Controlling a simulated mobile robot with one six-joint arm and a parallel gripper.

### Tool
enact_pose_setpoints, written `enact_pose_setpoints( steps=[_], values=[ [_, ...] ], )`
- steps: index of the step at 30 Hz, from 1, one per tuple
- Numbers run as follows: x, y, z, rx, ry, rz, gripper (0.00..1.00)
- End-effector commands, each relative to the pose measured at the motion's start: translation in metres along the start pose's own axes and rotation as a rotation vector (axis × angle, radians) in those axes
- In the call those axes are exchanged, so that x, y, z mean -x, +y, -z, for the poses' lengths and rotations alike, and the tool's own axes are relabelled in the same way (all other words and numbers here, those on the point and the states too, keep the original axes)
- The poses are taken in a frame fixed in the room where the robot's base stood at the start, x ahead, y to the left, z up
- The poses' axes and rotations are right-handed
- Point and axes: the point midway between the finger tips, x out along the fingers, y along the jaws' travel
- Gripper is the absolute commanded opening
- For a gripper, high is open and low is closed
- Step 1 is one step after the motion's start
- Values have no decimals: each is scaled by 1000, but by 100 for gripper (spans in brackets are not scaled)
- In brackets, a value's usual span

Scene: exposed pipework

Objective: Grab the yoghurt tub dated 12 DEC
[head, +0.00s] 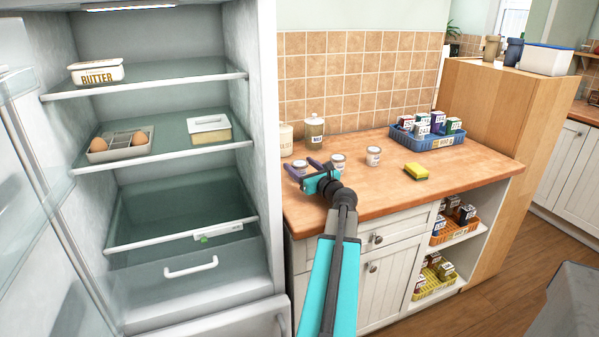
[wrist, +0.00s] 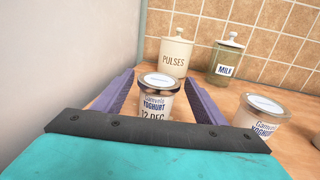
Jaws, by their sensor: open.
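The yoghurt tub dated 12 DEC (wrist: 158,92) is white with a pale lid and stands upright on the wooden worktop. In the wrist view it appears between the two purple fingers of my gripper (wrist: 159,78), with gaps on both sides. Its lower part is hidden by the gripper's dark bar. In the head view my gripper (head: 303,168) is open over the counter's left end, and this tub (head: 300,165) shows partly behind it. A second yoghurt tub (wrist: 262,115) stands to the right, its date hidden. A third tub (head: 373,156) stands further right.
A pulses jar (wrist: 175,52) and a milk jar (wrist: 226,60) stand behind the tubs. The open fridge (head: 180,250) is close on the left. A yellow sponge (head: 416,171) and a blue basket (head: 428,140) of cartons are to the right. The front worktop is clear.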

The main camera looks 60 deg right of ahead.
Motion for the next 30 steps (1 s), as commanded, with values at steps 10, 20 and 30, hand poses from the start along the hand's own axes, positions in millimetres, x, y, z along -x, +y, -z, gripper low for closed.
enact_pose_setpoints(
  steps=[10, 20, 30],
  values=[
    [-38, 2, -2, 0, 0, -2, 65],
    [-45, 2, -2, 0, 0, -1, 65],
    [-45, 3, -2, 0, 0, -2, 65]
  ],
)
